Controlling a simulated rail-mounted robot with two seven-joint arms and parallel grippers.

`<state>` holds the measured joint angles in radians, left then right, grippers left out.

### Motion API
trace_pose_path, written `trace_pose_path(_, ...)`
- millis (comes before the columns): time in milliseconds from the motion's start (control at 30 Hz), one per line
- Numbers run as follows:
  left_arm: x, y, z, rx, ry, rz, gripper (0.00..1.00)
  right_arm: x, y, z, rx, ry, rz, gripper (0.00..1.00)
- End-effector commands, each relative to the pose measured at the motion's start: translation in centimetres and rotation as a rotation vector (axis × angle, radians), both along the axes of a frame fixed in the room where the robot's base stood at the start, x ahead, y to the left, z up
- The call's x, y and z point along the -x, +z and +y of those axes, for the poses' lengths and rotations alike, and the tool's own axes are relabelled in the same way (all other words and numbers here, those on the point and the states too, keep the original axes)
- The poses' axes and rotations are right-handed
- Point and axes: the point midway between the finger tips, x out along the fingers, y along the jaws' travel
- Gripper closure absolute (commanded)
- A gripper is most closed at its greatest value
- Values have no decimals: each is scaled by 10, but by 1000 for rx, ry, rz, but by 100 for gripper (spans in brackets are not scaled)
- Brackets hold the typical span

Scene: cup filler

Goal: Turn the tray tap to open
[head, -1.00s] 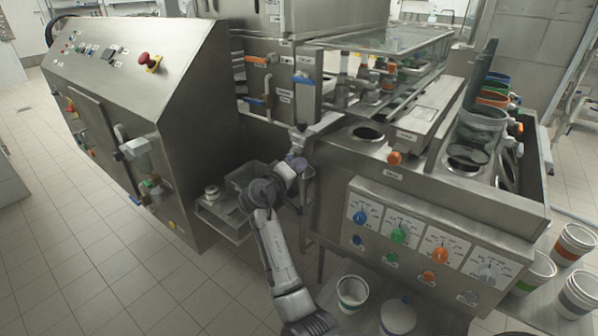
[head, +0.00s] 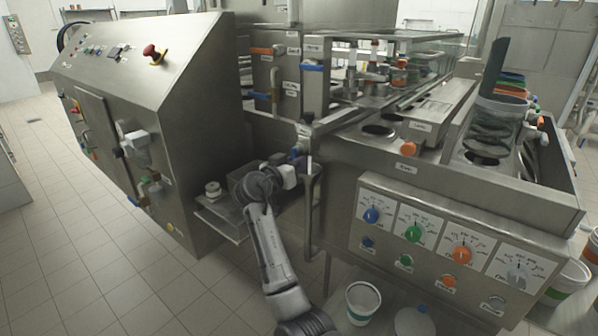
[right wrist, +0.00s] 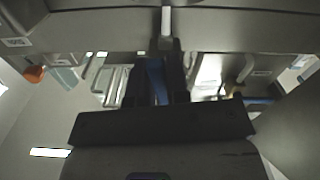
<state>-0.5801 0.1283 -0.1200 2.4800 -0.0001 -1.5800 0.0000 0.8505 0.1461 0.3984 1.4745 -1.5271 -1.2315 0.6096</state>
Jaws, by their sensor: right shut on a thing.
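A pale metal stem stands just beyond the fingertips. The gripper hides much of the tap, so I cannot tell how far it is turned. My left gripper is not in view.
A steel control cabinet (head: 150,100) stands on the left. The filler panel with coloured knobs (head: 455,245) is on the right. A steel post (head: 310,200) stands close right of my gripper. Tiled floor is clear at left.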

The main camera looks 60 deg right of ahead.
Motion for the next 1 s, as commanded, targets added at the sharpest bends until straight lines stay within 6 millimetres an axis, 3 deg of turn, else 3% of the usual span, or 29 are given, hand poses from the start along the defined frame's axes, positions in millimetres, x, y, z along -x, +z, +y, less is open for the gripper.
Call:
trace_pose_path(400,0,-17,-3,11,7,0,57,-7,-1,-1,17,1,-171,100)
trace_pose_path(967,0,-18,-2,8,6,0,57,-7,0,-1,19,1,-198,100)
trace_pose_path(1000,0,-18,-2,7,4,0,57,-7,0,-1,19,1,-198,82)
